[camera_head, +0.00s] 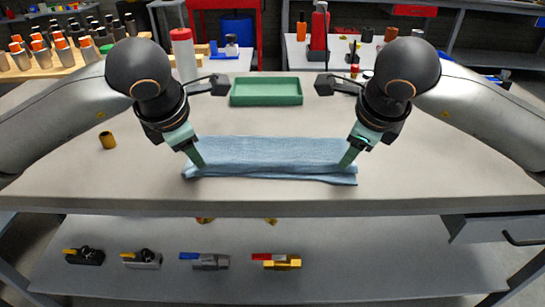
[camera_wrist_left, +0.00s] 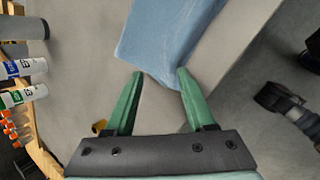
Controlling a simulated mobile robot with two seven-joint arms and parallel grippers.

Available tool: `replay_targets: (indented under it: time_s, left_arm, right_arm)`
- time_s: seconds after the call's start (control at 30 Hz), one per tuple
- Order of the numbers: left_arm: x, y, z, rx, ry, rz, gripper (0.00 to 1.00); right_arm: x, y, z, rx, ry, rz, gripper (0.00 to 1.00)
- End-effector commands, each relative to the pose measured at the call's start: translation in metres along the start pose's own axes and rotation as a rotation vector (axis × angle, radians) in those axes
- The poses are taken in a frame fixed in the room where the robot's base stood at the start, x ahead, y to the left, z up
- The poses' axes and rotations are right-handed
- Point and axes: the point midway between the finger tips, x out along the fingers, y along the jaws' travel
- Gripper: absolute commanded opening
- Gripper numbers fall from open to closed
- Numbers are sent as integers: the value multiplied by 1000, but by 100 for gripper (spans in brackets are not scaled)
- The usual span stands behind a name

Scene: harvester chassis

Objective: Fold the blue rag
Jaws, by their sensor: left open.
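The blue rag (camera_head: 265,155) lies as a long, wide strip near the front edge of the table, with layered edges along its front. My left gripper (camera_head: 203,165) points down at the rag's left end.
A green tray (camera_head: 266,101) stands behind the rag. A small brown cylinder (camera_head: 108,140) stands at the left. A white bottle with a red cap (camera_head: 184,55) is at the back left. The tabletop around the rag is mostly clear. Several valves lie on the shelf below.

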Motion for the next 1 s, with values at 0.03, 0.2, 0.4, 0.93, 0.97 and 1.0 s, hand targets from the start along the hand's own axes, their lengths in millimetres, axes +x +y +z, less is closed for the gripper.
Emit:
replay_targets:
  time_s: [0.03, 0.2, 0.4, 0.93, 0.97, 1.0]
  left_arm:
    - [-10, 2, 2, 1, -3, 4, 55]
    - [-37, -2, -1, 2, -3, 2, 55]
    - [-68, -7, -4, 2, -3, 3, 55]
    - [-89, -10, -6, 1, -1, 0, 45]
    - [-89, -10, -6, 1, -1, 0, 42]
    - [-89, -10, -6, 1, -1, 0, 37]
  right_arm:
    - [-10, -1, 2, -1, -4, -2, 55]
    - [-37, 2, 0, -2, -4, -3, 55]
    - [-68, 7, -4, -2, -3, -2, 55]
    - [-89, 11, -6, -1, 0, 0, 45]
    - [-89, 11, -6, -1, 0, 0, 42]
    - [-89, 11, -6, -1, 0, 0, 37]
